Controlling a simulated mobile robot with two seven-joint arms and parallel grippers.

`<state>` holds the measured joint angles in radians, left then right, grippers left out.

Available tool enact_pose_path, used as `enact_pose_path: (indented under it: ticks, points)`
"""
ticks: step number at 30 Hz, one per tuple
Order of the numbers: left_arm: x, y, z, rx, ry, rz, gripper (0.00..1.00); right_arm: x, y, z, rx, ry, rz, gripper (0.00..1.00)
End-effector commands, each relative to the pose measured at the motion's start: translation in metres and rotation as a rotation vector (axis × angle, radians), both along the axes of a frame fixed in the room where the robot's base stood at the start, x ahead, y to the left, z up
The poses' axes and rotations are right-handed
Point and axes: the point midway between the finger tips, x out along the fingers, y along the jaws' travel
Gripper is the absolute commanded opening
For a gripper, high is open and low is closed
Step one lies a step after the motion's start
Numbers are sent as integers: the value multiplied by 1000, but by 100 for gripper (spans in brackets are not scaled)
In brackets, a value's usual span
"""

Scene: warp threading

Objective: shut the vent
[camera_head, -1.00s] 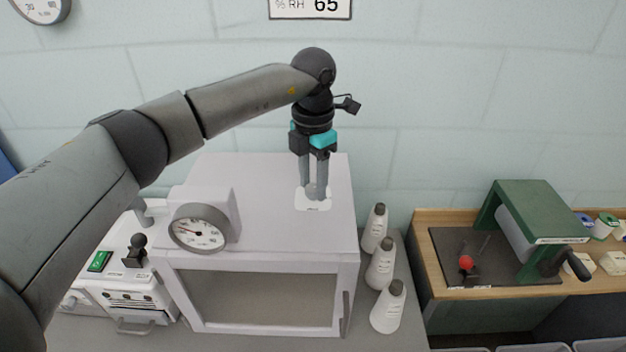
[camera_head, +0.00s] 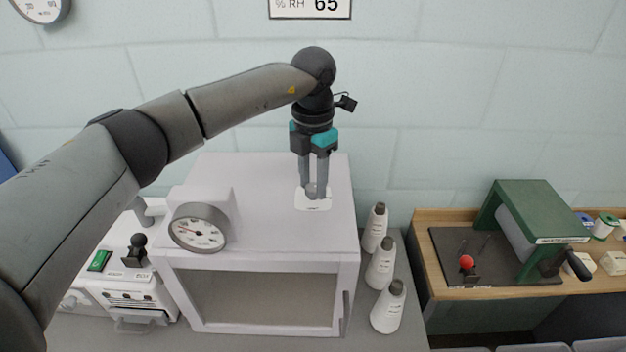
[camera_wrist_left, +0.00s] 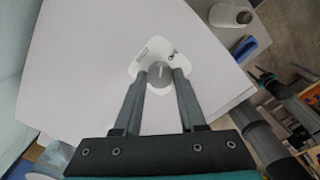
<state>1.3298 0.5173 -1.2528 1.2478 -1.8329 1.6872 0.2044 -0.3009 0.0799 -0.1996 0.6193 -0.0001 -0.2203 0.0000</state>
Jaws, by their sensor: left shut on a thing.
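The vent is a grey knob (camera_wrist_left: 159,74) on a white plate (camera_head: 314,204) on top of a white cabinet (camera_head: 270,210). My left gripper (camera_head: 316,190) points straight down over the plate. Its two fingers are shut on the grey knob, one on each side, as the left wrist view (camera_wrist_left: 161,78) also shows. The fingers hide part of the knob. Small marks on the plate are too small to read.
A round dial gauge (camera_head: 198,227) stands on the cabinet's front left. Several white cones (camera_head: 386,306) stand to its right. A green device (camera_head: 530,225) sits on a wooden bench farther right. The cabinet top around the plate is clear.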

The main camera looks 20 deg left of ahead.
Motion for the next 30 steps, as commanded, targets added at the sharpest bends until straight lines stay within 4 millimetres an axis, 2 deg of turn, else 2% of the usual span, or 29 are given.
enact_pose_path:
  ticks: [21,30]
  points:
    - [0,0,1,-1,-2,641,0,1,1,-1,0,-2,0,50]
    - [0,0,1,-1,-2,850,0,1,1,-1,1,-2,0,50]
